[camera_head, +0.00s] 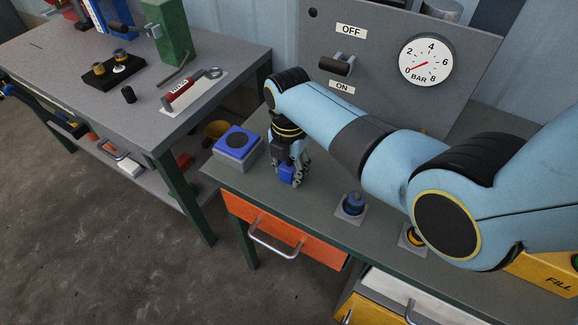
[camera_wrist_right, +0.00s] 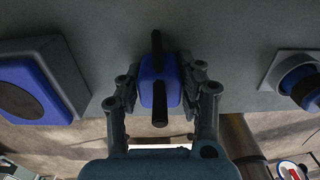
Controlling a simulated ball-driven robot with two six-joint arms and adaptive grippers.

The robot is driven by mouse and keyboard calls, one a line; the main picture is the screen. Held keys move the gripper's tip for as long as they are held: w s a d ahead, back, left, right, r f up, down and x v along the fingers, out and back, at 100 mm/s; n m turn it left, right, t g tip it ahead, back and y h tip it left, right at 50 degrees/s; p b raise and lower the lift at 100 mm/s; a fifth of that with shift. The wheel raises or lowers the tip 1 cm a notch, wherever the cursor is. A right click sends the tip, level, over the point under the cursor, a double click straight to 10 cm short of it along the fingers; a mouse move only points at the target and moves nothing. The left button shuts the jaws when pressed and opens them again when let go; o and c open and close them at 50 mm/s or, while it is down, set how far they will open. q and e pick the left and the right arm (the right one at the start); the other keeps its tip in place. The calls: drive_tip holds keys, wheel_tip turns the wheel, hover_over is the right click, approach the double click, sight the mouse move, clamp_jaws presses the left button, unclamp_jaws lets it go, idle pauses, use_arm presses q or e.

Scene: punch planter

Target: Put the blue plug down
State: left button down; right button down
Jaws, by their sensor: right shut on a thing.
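The blue plug (camera_head: 286,175) is a small blue block between the fingers of my right gripper (camera_head: 291,178), low over the front part of the grey-green bench top (camera_head: 325,210). In the right wrist view the plug (camera_wrist_right: 160,82) sits between the two fingertips (camera_wrist_right: 160,90), with a dark bar above it and a dark peg below it. My right gripper is shut on it. I cannot tell if the plug touches the bench. My left gripper is not in view.
A grey box with a blue top and dark disc (camera_head: 238,143) stands left of the gripper. A round blue knob on a grey plate (camera_head: 353,203) stands to its right. Behind is a panel with a lever (camera_head: 338,66) and gauge (camera_head: 426,60). Bare bench surrounds the plug.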

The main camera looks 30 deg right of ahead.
sight(289, 165)
drive_tip(key=c, duration=0.9)
unclamp_jaws()
drive_tip(key=shift+o, duration=0.2)
wheel_tip(289, 165, up, 13)
drive_tip(key=p, duration=0.1)
drive_tip(key=shift+p, duration=0.4)
